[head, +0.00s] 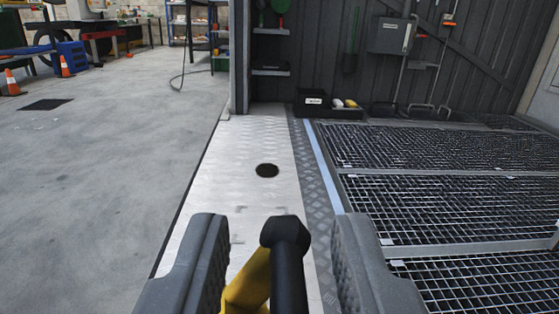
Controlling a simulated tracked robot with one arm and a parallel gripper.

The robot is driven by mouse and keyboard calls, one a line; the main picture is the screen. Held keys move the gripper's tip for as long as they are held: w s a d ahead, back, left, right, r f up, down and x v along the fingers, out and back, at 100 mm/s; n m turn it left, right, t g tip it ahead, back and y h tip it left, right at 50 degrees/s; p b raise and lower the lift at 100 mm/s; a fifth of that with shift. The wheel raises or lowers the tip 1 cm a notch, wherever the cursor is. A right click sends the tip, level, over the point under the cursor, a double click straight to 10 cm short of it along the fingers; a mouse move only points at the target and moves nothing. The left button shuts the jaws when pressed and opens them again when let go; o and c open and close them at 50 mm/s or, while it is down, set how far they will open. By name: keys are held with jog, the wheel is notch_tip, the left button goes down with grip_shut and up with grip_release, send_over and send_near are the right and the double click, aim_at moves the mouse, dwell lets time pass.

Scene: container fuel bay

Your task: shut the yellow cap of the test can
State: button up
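My gripper (282,222) is at the bottom middle, with its two thick grey fingers wide apart. Between them is a black rod with a blunt, rounded head (285,235). A yellow piece (246,285) shows just left of the rod, cut off by the bottom edge. Gaps show between the rod and both fingers. I cannot tell whether the yellow piece is the cap of the test can. No can body is clearly visible.
A pale metal plate with a round dark hole (267,170) lies ahead. Grating panels (430,195) cover the floor at right. A black tray (310,112) stands by the dark wall at the back. Bare concrete (120,160) is clear at left, with orange cones (64,67) beyond.

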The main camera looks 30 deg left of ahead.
jog(key=shift+x, duration=1.15)
